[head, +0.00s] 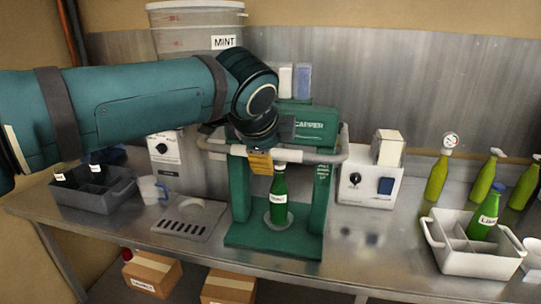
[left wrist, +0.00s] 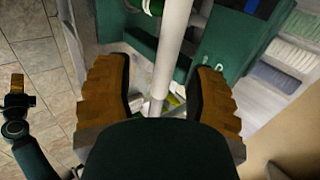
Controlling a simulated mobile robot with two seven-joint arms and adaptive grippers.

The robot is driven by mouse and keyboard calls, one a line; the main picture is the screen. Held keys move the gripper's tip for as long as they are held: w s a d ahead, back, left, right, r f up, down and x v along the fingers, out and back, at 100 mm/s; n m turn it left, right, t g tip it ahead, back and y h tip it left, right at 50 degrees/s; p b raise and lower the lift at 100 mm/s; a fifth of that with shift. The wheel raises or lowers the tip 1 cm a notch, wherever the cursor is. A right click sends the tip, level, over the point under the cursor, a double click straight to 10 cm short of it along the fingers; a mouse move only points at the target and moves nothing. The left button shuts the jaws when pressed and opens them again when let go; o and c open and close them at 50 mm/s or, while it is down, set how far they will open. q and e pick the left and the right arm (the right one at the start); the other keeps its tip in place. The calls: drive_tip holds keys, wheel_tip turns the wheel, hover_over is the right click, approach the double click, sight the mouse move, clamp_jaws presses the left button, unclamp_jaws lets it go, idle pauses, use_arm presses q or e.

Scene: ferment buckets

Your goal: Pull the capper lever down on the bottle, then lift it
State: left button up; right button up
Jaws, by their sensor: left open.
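The green capper (head: 308,125) stands on the steel bench. Its pale lever bar (head: 333,157) runs across the front at about the height of the capper's head. A green bottle (head: 279,200) with a white label stands upright on the capper's base, under the head. My left gripper (head: 261,163) is at the lever bar, above and in front of the bottle. In the left wrist view its open brown fingers (left wrist: 158,85) lie on either side of the pale bar (left wrist: 172,50); I cannot tell whether they touch it. My right gripper (left wrist: 16,88) shows small at the left edge there; its opening is unclear.
A white switch box (head: 369,185) stands right of the capper. A white crate (head: 468,262) holding a bottle and several green bottles are farther right. A drip tray (head: 188,219), a jug (head: 153,190) and a grey bin (head: 95,197) are on the left.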

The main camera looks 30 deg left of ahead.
use_arm(q)
drive_tip(key=v, duration=0.6)
drive_tip(key=shift+s+r, duration=0.25)
drive_tip(key=shift+s, duration=0.05)
